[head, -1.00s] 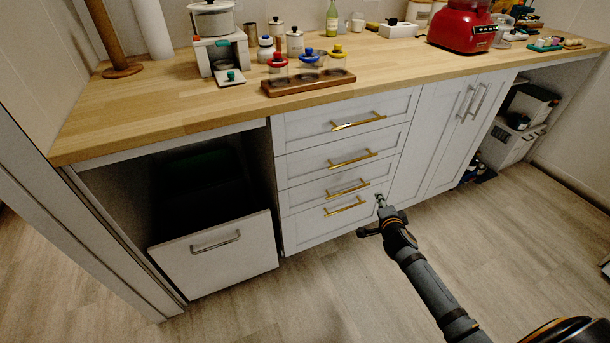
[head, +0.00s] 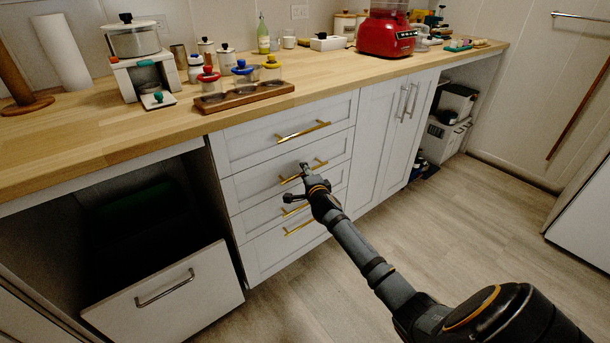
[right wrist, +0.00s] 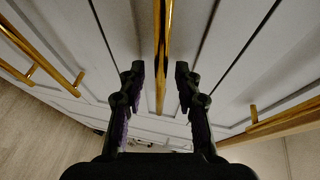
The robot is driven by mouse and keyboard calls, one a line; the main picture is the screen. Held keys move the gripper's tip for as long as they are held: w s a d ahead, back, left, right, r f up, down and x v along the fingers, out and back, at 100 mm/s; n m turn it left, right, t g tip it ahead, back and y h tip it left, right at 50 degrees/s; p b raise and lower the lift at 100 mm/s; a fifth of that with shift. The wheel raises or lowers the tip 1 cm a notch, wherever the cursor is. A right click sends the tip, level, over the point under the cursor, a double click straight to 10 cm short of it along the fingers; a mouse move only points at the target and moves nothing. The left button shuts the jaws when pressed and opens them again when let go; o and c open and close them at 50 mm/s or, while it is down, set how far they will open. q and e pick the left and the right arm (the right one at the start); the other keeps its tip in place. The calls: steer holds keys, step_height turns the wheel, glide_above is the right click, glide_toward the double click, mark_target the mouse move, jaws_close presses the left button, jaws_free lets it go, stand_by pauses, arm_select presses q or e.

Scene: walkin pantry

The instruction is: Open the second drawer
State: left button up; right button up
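The second drawer (head: 252,187) is in the white stack of drawers under the counter and is closed, its front flush with the others. Its gold bar handle (head: 291,178) is partly hidden by my right gripper (head: 305,168) in the head view. In the right wrist view the handle (right wrist: 163,60) runs between the two dark fingers of my right gripper (right wrist: 160,85). The fingers are open, one on each side of the bar, with a visible gap on both sides. My left gripper is not in view.
The top drawer handle (head: 303,131) is above, and the lower drawer handle (head: 300,227) is below. A pulled-out bin front (head: 165,290) stands at left. The wooden counter (head: 200,120) holds jars and a red blender (head: 388,35). The floor (head: 470,220) at right is clear.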

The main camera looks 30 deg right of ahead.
steer(key=shift+w, duration=0.25)
jaws_close()
stand_by(0.3)
